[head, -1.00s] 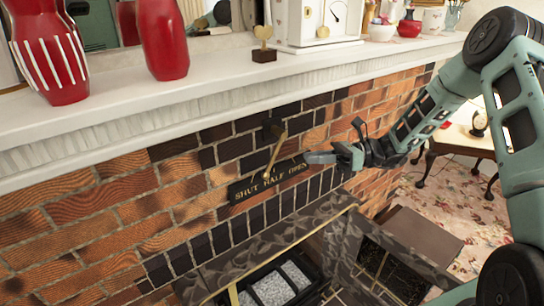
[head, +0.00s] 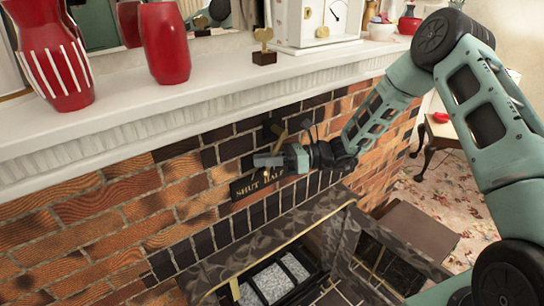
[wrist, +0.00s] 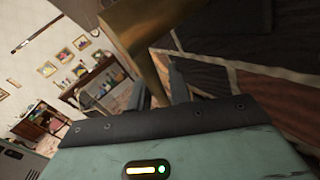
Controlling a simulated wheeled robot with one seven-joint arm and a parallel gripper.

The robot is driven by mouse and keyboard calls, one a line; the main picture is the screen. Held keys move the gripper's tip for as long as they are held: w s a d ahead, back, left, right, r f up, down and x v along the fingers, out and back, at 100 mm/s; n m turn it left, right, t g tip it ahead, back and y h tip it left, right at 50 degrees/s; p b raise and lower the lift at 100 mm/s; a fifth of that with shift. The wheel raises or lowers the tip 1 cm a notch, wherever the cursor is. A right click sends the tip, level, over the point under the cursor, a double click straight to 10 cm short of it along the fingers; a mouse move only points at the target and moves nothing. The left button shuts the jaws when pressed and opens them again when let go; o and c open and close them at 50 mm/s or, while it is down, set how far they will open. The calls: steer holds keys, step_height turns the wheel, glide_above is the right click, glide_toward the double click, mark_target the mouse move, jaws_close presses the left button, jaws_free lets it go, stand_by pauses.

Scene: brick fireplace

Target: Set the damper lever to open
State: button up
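The brass damper lever (head: 281,137) hangs from a black mount on the brick wall above the fireplace. Its lower part is largely hidden behind my gripper in the head view. The black label plate (head: 246,188) shows "SHUT" and part of "HALF"; its right end, with "OPEN", is covered. My gripper (head: 268,160) is in front of the lever, just above the plate. In the wrist view the lever (wrist: 137,40) is large and close, its end running down between the two parted fingers (wrist: 160,92). I cannot tell whether they touch it.
The white mantel shelf (head: 200,98) juts out above the lever. It carries red vases (head: 164,42), a small heart ornament (head: 264,46) and a white clock-like box (head: 318,22). The firebox surround (head: 270,245) sticks out below.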

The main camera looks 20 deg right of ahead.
jaws_close()
steer(key=shift+d, duration=0.15)
steer(key=w+d+f+n+h, duration=0.1)
steer(key=w+d+n+h, duration=0.1)
steer(key=d+n+h, duration=0.2)
steer(key=shift+w+d+f+h+p, duration=0.25)
steer(key=shift+d+h+p, duration=0.2)
steer(key=shift+d+h, duration=2.15)
steer(key=shift+a+t+h, duration=0.3)
steer(key=shift+a+h, duration=0.4)
